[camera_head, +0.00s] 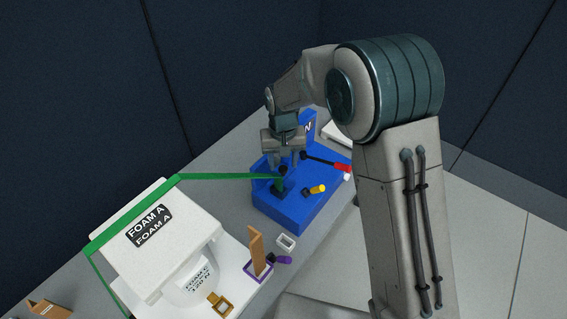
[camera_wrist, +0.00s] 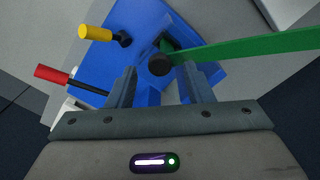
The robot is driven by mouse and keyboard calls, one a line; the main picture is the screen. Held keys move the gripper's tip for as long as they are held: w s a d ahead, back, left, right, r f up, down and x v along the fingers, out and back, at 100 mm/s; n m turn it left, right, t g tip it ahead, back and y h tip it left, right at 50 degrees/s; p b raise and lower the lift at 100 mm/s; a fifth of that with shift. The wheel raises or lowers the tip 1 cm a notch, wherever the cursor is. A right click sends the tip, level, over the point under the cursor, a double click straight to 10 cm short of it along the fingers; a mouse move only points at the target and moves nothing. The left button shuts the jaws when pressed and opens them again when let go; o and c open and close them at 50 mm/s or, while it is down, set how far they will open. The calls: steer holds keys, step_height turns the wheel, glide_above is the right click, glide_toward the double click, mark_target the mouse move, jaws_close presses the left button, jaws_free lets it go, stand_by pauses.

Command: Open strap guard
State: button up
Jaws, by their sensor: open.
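The blue strap fixture (camera_head: 300,212) stands on the grey bench, and it also shows in the wrist view (camera_wrist: 147,93). The green strap (camera_head: 225,176) runs from the white tank into a dark slot on it; the strap shows in the wrist view too (camera_wrist: 260,44). A round black knob (camera_wrist: 160,65) sits beside the strap's end. I cannot tell for sure which part is the strap guard. My gripper (camera_head: 285,164) is above the fixture, pointing down. Its fingers (camera_wrist: 160,80) are open on either side of the knob, with no clear contact.
A yellow-handled lever (camera_head: 317,189) and a red-handled lever (camera_head: 342,168) are on the fixture's right side.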

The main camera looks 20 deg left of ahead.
steer(key=shift+f, duration=0.9)
jaws_close()
steer(key=shift+r, duration=0.15)
